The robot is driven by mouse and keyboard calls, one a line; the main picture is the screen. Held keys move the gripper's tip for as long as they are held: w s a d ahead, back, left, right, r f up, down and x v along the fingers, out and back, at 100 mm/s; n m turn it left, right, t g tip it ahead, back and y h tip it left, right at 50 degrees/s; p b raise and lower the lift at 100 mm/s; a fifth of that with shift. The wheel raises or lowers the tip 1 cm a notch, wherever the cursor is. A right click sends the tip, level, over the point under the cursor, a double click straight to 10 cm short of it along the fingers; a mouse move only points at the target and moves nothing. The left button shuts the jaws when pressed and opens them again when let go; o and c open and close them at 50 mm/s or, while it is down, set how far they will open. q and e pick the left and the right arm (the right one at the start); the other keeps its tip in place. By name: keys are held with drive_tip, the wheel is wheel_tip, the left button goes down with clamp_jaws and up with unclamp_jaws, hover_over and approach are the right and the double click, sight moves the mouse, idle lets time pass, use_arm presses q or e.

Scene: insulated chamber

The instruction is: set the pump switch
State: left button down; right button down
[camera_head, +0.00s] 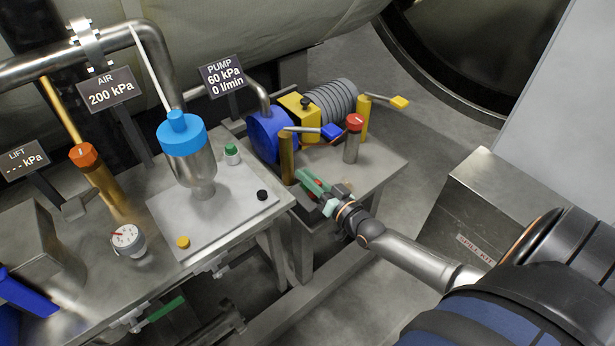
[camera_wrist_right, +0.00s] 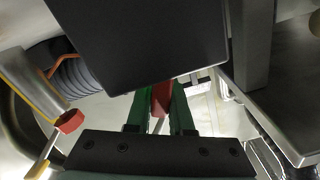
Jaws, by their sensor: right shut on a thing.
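My right gripper (camera_head: 318,190) is at the front edge of the pump table, just right of a brass post with a blue lever. In the right wrist view its green fingers (camera_wrist_right: 160,105) are shut on a narrow red piece, which looks like the pump switch (camera_wrist_right: 161,96). In the head view only a trace of red shows under the fingers, so the switch's position is hidden. The pump (camera_head: 268,138) is blue with a yellow block and a grey ribbed part. Its sign (camera_head: 222,76) reads 60 kPa, 0 l/min. My left gripper is not in view.
A red-capped grey post (camera_head: 352,145) and a yellow-handled brass post (camera_head: 363,119) stand behind my right gripper. At left, a bench holds a blue-topped vessel (camera_head: 184,150), a gauge (camera_head: 127,240) and an orange-capped valve (camera_head: 84,156). A spill kit box (camera_head: 495,200) stands at right.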

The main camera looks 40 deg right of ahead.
idle(0.4)
drive_tip(key=c, duration=0.8)
unclamp_jaws()
drive_tip(key=s+d+p, duration=0.1)
drive_tip(key=s, duration=1.1)
drive_tip(key=shift+s+p, duration=0.2)
drive_tip(key=shift+p, duration=0.15)
